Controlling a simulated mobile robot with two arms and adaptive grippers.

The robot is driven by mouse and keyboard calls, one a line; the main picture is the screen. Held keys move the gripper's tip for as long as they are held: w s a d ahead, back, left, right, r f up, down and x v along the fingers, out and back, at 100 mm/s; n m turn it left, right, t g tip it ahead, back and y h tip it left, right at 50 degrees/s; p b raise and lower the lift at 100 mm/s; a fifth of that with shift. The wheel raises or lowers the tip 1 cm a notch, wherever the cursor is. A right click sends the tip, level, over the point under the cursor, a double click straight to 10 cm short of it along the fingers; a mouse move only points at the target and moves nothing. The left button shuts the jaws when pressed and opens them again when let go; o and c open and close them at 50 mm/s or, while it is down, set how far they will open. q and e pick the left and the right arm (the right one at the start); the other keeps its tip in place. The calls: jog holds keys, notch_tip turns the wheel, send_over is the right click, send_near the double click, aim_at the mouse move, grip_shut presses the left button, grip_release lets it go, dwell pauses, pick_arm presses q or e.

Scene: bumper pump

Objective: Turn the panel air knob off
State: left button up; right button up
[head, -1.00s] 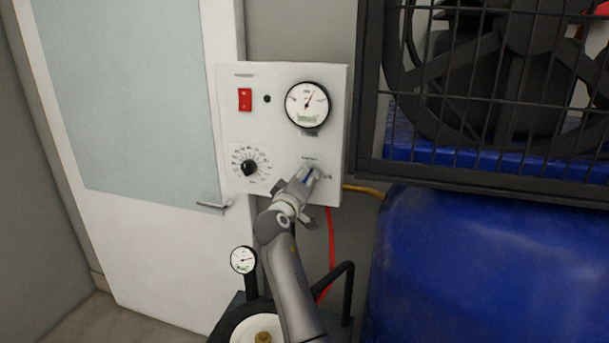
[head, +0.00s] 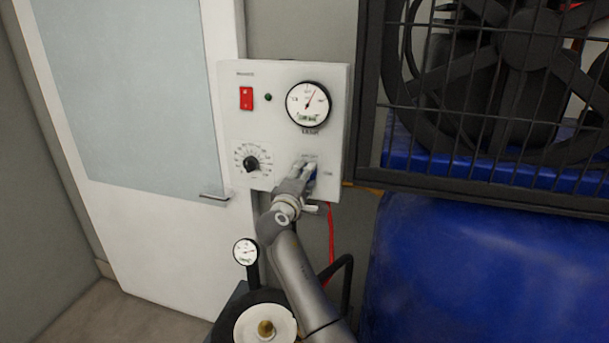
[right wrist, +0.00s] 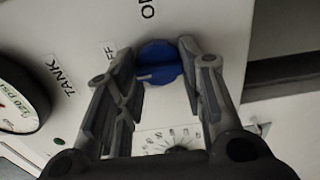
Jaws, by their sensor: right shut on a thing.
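The blue air knob (right wrist: 158,62) is on the lower right of the white panel (head: 232,115). In the right wrist view it sits between my fingertips, with a white mark on its lower left side. The OFF label (right wrist: 108,48) is just left of it and the ON label (right wrist: 147,10) is above it. My right gripper (head: 304,168) is shut on the knob, and its fingers hide most of it in the head view. The right wrist view also shows this gripper (right wrist: 160,65). My left gripper is out of view.
The panel also has a red switch (head: 246,98), a round gauge (head: 308,104) and a black dial (head: 251,163). A black cage (head: 368,110) and blue tank (head: 470,270) stand to the right. A red hose (head: 331,240) hangs below the panel.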

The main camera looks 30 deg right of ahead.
jog(key=shift+r, duration=0.15)
jog(key=o, duration=1)
jog(key=shift+d, duration=0.1)
jog(key=shift+o, duration=0.2)
jog(key=v, duration=1.2)
jog(key=shift+w, duration=0.1)
